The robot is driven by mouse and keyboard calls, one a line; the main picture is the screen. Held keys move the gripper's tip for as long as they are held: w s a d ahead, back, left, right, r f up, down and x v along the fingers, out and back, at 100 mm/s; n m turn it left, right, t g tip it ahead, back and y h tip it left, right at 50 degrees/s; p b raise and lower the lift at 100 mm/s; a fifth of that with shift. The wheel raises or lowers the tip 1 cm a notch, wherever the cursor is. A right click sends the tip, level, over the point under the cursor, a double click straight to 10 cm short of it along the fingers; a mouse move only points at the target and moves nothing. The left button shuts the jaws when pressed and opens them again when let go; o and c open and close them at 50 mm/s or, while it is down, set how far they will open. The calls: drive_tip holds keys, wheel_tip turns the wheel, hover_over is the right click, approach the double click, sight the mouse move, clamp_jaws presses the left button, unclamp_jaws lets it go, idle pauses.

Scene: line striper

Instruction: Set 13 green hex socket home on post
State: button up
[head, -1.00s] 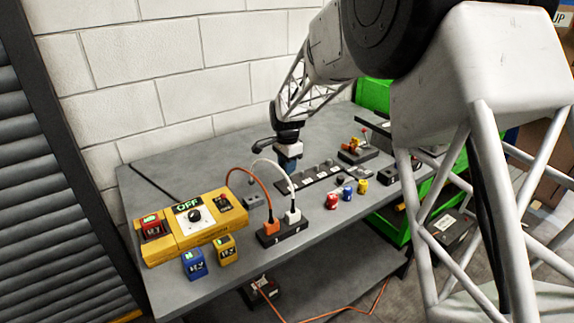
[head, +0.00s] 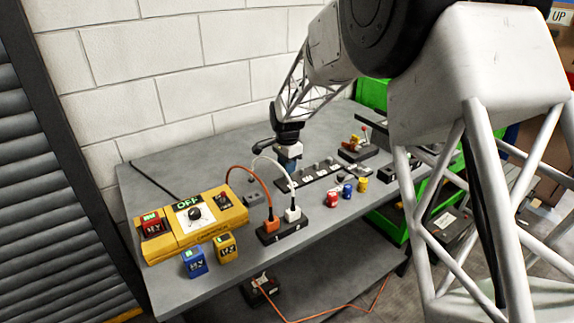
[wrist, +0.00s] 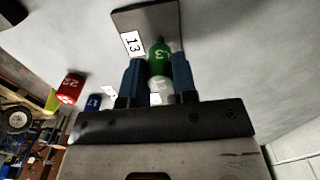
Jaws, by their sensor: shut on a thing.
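The green socket (wrist: 158,62), marked 13, is between the blue fingers of my gripper (wrist: 158,85) in the wrist view. My gripper is shut on it. The end of a dark rail (wrist: 150,22) with a white 13 label (wrist: 132,43) lies just beyond the socket. The post is hidden, and I cannot tell whether the socket is around it or above it. In the head view my gripper (head: 287,163) is low at the left end of the rail (head: 318,180), and the socket does not show clearly.
Red (head: 332,199), blue (head: 347,191) and yellow (head: 362,185) sockets stand in front of the rail. A black block with orange and white plugs (head: 284,230) and a yellow control box (head: 190,228) are to the left. Bare table lies behind the rail.

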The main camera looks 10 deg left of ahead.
drive_tip(key=shift+f, duration=1.2)
idle(1.1)
drive_tip(key=o, duration=1.3)
drive_tip(key=shift+c, duration=0.2)
drive_tip(key=shift+r, duration=0.1)
drive_tip(key=shift+r, duration=3.4)
